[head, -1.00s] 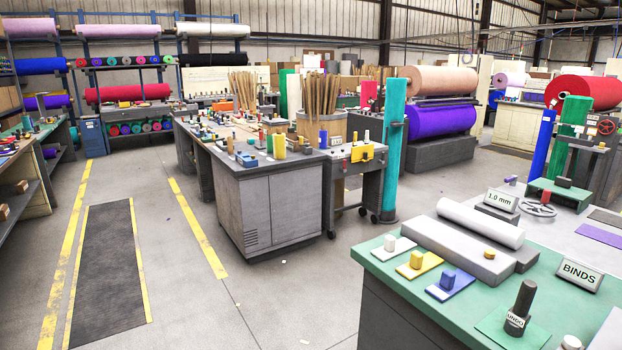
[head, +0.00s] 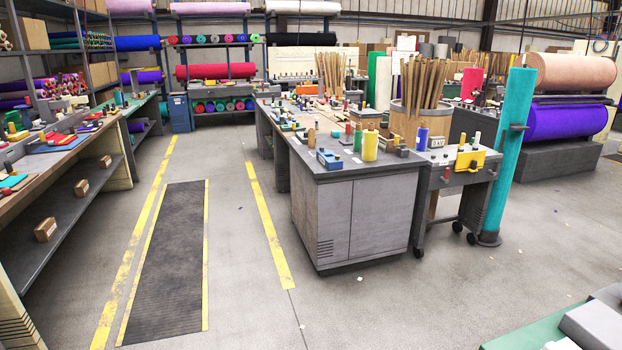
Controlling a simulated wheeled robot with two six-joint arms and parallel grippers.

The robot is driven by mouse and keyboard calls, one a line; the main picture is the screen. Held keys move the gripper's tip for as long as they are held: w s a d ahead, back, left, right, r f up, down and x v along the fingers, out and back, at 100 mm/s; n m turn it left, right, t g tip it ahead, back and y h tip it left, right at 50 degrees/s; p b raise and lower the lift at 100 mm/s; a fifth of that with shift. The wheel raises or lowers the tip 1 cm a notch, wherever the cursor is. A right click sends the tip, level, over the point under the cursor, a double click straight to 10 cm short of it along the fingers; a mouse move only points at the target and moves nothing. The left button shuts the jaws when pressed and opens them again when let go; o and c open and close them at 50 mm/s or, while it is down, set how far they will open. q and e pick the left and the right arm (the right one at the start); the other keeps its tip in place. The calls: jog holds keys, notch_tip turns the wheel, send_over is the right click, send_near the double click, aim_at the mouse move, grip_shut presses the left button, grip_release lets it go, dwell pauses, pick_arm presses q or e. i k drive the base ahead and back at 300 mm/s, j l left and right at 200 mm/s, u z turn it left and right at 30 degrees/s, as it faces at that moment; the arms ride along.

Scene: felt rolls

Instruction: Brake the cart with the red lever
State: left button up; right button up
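A grey wheeled cart (head: 452,186) stands at the right end of the central workbench, on dark casters. A yellow block-like fitting (head: 477,160) with dark knobs sits on its top. Small fittings show along the cart's front edge, but they are too small for me to make out a red lever for certain. Neither of my grippers is in view.
The central workbench (head: 350,215) stands left of the cart. A tall teal roll (head: 510,140) stands upright close to the cart's right side. Open floor (head: 400,300) lies in front. A green-topped table (head: 530,335) cuts into the lower right corner.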

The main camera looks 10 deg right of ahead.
aim_at(444, 180)
jog(key=i+j, duration=0.1)
jog(key=i, duration=1)
jog(key=i+j+z, duration=0.1)
jog(key=i, duration=0.5)
jog(key=i+l+z, duration=0.2)
jog(key=i+z, duration=0.25)
jog(key=i+l+z, duration=0.1)
jog(key=i+z, duration=0.2)
jog(key=z, duration=0.15)
jog(key=i+j+z, duration=0.1)
jog(key=i+z, duration=0.35)
jog(key=i+j+z, duration=0.2)
jog(key=i+z, duration=0.25)
jog(key=i+l+z, duration=0.25)
jog(key=i, duration=0.55)
jog(key=i+z, duration=0.3)
jog(key=i, duration=0.45)
